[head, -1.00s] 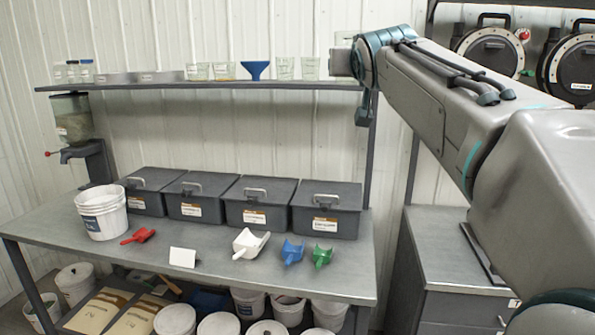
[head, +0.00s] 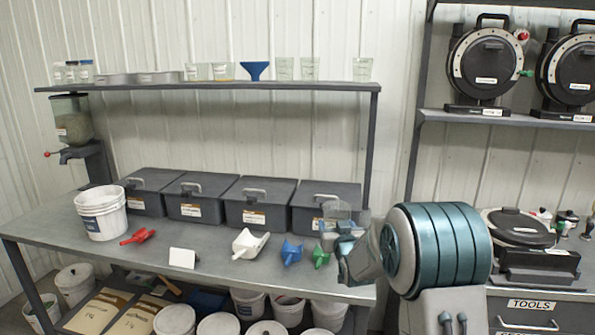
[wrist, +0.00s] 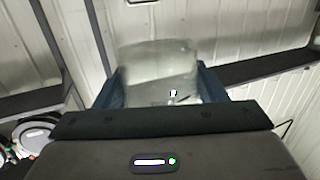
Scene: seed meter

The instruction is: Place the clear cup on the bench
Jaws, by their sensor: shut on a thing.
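My gripper (head: 338,236) is low at the right end of the bench (head: 225,262), in front of the rightmost grey bin. It is shut on a clear cup (head: 337,212), which shows faintly against the bin. In the wrist view the same cup (wrist: 160,72) sits between the two dark blue fingers (wrist: 157,88). A gap between the cup and the bench top cannot be judged here. More clear cups (head: 309,68) stand on the shelf (head: 215,87) above.
Lidded grey bins (head: 262,203) line the back of the bench. A green scoop (head: 320,257), a blue scoop (head: 291,252) and a white scoop (head: 249,243) lie left of my gripper. A white bucket (head: 101,214) stands at left. The bench's front strip is mostly clear.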

